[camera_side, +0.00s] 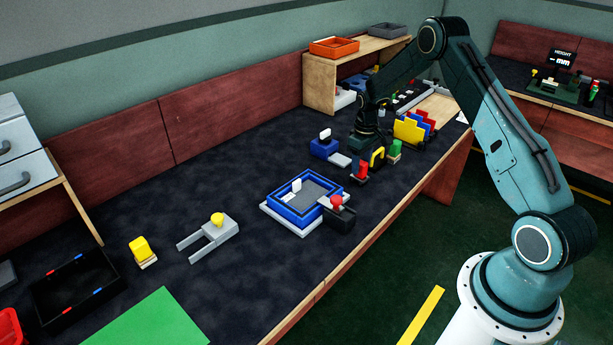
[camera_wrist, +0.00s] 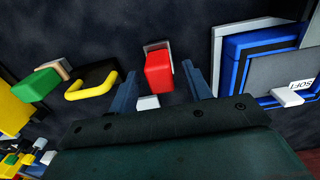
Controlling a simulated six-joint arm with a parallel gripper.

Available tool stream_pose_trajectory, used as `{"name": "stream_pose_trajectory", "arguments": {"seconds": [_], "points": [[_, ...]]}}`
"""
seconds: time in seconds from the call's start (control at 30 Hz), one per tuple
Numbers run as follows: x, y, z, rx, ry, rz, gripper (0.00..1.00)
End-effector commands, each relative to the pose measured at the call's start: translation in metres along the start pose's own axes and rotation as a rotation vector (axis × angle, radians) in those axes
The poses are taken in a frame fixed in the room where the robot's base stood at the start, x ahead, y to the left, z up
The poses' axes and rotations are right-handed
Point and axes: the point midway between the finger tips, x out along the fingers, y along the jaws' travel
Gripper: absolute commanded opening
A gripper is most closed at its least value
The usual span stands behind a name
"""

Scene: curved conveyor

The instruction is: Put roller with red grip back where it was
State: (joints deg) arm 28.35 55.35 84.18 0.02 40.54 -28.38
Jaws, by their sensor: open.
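The red-gripped tool (camera_side: 361,171), which looks like the roller, stands on the dark bench beside the black tool with a yellow handle (camera_side: 378,156). In the wrist view its red grip (camera_wrist: 159,72) shows between my fingers, with a pale piece behind it and a white piece below. My gripper (camera_side: 362,142) is above the bench just behind these tools in the side view. Its two fingers are apart in the wrist view (camera_wrist: 160,88), one on each side of the red grip, apparently not touching it. I cannot tell the height gap. The roller's underside is hidden.
A blue tray (camera_side: 273,197) with a white-labelled piece lies nearby, with a red-knobbed black block (camera_side: 342,219) at its corner. A green block (camera_side: 395,149), yellow and blue upright plates (camera_side: 408,129) and a blue block (camera_side: 323,149) stand close.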

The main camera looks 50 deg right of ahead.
Motion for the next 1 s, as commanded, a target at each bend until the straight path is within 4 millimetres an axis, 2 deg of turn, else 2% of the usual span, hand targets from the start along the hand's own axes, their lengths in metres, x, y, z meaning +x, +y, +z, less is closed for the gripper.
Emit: {"name": "stream_pose_trajectory", "arguments": {"seconds": [0.3, 0.5, 0.7, 1.0], "points": [[-0.053, 0.0, -0.001, 0.0, 0.003, 0.002, 0.49], [-0.081, 0.0, -0.001, 0.0, 0.003, 0.001, 0.49], [-0.095, 0.0, 0.0, 0.0, 0.001, 0.001, 0.49], [-0.097, 0.0, 0.0, 0.0, 0.0, 0.0, 0.49]]}}
